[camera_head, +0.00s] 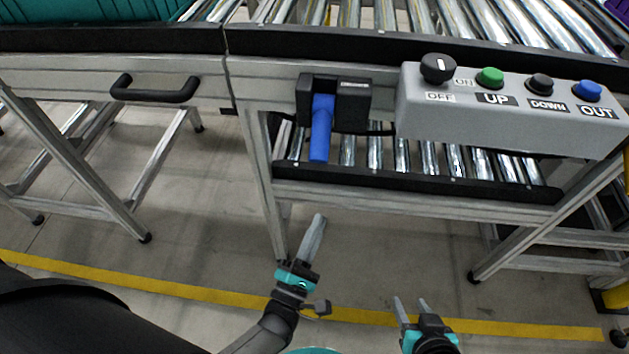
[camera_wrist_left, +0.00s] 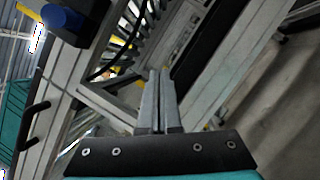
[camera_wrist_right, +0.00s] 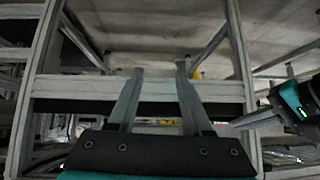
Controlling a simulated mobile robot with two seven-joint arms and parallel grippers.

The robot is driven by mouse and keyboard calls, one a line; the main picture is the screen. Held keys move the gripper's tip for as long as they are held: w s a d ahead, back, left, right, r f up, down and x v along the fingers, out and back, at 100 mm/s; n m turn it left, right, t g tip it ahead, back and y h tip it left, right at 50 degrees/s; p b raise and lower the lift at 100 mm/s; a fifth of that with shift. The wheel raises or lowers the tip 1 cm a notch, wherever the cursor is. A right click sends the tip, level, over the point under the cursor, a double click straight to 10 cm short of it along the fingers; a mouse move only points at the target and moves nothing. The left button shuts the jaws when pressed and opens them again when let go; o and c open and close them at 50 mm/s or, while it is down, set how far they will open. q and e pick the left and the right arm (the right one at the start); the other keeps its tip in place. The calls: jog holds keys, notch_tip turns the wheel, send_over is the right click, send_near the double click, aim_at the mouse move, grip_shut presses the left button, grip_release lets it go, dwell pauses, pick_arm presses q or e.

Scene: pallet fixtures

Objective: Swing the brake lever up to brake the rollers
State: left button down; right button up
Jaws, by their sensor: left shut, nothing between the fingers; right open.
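The blue brake lever (camera_head: 321,128) hangs down from a black housing (camera_head: 352,103) on the conveyor's front rail in the head view. In the left wrist view a blue rounded part (camera_wrist_left: 62,18), apparently the lever's end, shows at the upper left. My left gripper (camera_head: 318,222) is shut and empty, below the lever and apart from it; its closed fingers also show in the left wrist view (camera_wrist_left: 158,80). My right gripper (camera_head: 411,301) is open and empty, lower and further right; its spread fingers show in the right wrist view (camera_wrist_right: 158,72).
A grey control box (camera_head: 510,112) with a black knob and green, black and blue buttons sits right of the lever. A black handle (camera_head: 155,90) is on the left rail. Metal rollers (camera_head: 430,157) lie behind a lower crossbar (camera_head: 420,200). The floor below is clear.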

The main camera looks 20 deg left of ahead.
aim_at(320, 139)
pick_arm(q)
jog(key=r+n+t+y+b, duration=0.1)
jog(key=n, duration=0.2)
jog(key=s+a+r+n+t+y+b, duration=0.1)
jog(key=r+n+t+y+b, duration=0.1)
jog(key=n, duration=0.2)
jog(key=a+r+n+t+y+b, duration=0.1)
jog(key=n+t+y+b, duration=0.1)
jog(key=n, duration=0.2)
jog(key=shift+s+r, duration=0.25)
jog(key=shift+s, duration=0.15)
pick_arm(e)
notch_tip(320, 139, up, 6)
jog(key=w+a+t, duration=0.1)
jog(key=t, duration=0.1)
jog(key=shift+w+a+y, duration=0.2)
jog(key=shift+w+y, duration=0.1)
jog(key=shift+y, duration=0.1)
jog(key=shift+f, duration=0.1)
